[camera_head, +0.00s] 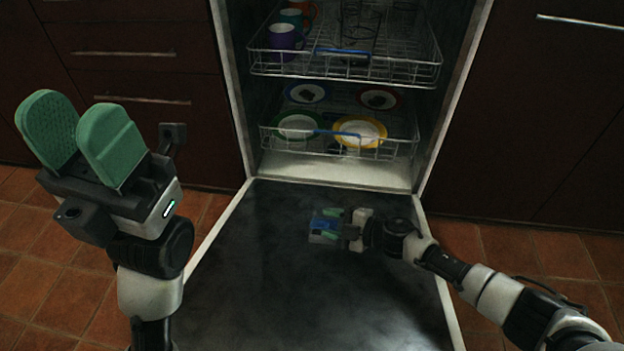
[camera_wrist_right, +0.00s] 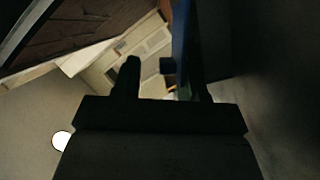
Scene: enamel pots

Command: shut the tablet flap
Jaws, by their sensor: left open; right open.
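The dishwasher door (camera_head: 250,290) is folded down flat. On its inner face is the small tablet compartment (camera_head: 314,238), with blue showing in it. My right gripper (camera_head: 330,224) is open over the compartment, its green fingers on either side of the blue part. In the right wrist view a blue upright strip (camera_wrist_right: 180,45), perhaps the flap, stands close by the dark fingers. The flap's angle and any contact are hidden by the gripper. My left gripper (camera_head: 78,115) is open and empty, raised at the left, well away from the compartment.
The lower rack (camera_head: 395,148) holds several plates, and the upper rack (camera_head: 420,72) holds mugs; both sit inside the dishwasher. Dark cabinets (camera_head: 540,110) flank it. The rest of the door face and the tiled floor (camera_head: 500,250) are clear.

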